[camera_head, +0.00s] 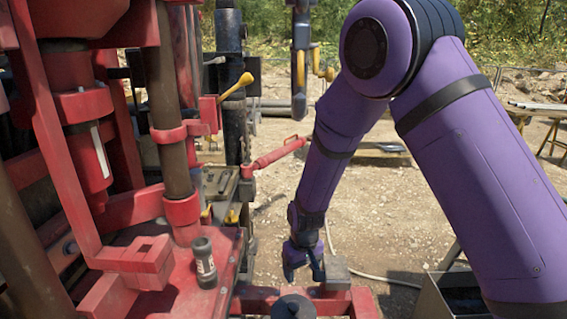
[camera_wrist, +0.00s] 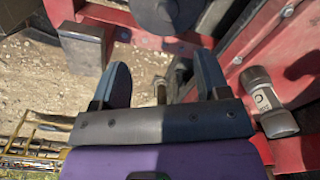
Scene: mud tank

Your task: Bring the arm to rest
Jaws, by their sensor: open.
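My gripper (camera_head: 303,268) hangs at the end of my purple arm, just above and beyond the red frame at the lower middle of the head view. In the wrist view my gripper (camera_wrist: 162,85) shows its two dark fingers wide apart, with nothing between them. Ground, the red frame and a small metal pin show past the fingers. The arm is bent, with its elbow high at the upper right of the head view and its forearm slanting down and left.
A red rig (camera_head: 120,210) fills the left side. A dark cylinder with pale lettering (camera_head: 204,262) stands on its red deck and also shows in the wrist view (camera_wrist: 268,100). A red-handled lever (camera_head: 280,153) juts toward my forearm. A metal bin (camera_head: 455,295) is at lower right. Gravel ground lies behind.

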